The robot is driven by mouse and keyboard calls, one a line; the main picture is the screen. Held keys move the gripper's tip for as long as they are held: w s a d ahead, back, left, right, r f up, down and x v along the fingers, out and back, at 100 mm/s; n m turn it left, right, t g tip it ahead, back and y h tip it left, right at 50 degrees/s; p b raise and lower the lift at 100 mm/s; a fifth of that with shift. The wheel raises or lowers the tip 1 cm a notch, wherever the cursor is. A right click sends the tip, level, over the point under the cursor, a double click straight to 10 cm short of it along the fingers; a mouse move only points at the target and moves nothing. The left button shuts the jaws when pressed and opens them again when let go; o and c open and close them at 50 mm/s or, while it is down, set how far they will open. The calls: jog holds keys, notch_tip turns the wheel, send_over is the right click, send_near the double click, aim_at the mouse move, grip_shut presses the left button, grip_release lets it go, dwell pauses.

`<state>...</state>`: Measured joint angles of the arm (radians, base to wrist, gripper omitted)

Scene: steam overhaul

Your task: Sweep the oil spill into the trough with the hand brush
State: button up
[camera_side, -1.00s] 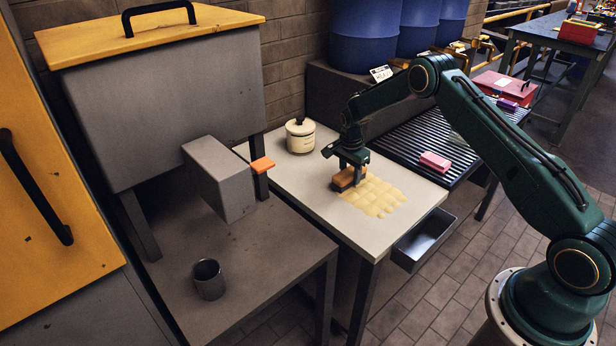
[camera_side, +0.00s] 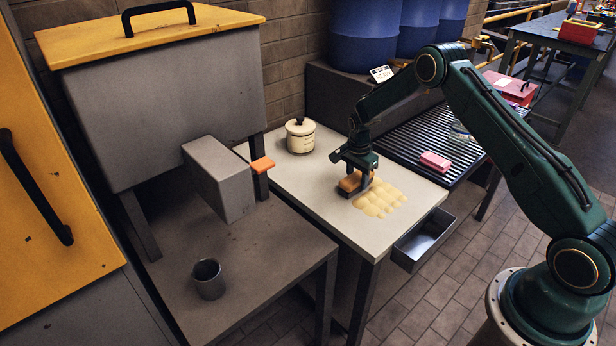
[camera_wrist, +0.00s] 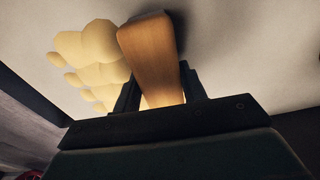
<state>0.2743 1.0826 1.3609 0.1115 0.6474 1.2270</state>
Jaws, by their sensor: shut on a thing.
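My gripper (camera_side: 358,176) is shut on the hand brush (camera_side: 350,183), which has an orange-brown wooden body and sits low at the tabletop. In the wrist view the brush (camera_wrist: 152,55) points away between my fingers. The pale yellow oil spill (camera_side: 382,199) lies on the light worktop, just right of and in front of the brush. It also shows in the wrist view as rounded blobs (camera_wrist: 95,50) left of the brush. The dark trough (camera_side: 425,238) hangs at the table's front right edge, below the top. Its visible inside looks empty.
A cream lidded pot (camera_side: 300,135) stands at the back of the worktop (camera_side: 310,190). A pink block (camera_side: 435,161) lies on the ribbed black rack to the right. A grey box with an orange tab (camera_side: 262,165) juts in at the left. The worktop's front left is clear.

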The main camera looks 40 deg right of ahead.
jog(key=shift+s+f, duration=0.1)
jog(key=shift+s, duration=0.1)
jog(key=shift+s, duration=1.4)
jog(key=shift+s, duration=0.1)
jog(key=shift+s, duration=1.4)
jog(key=shift+s, duration=0.15)
jog(key=shift+s, duration=1.35)
jog(key=shift+s, duration=0.15)
jog(key=shift+s, duration=1.4)
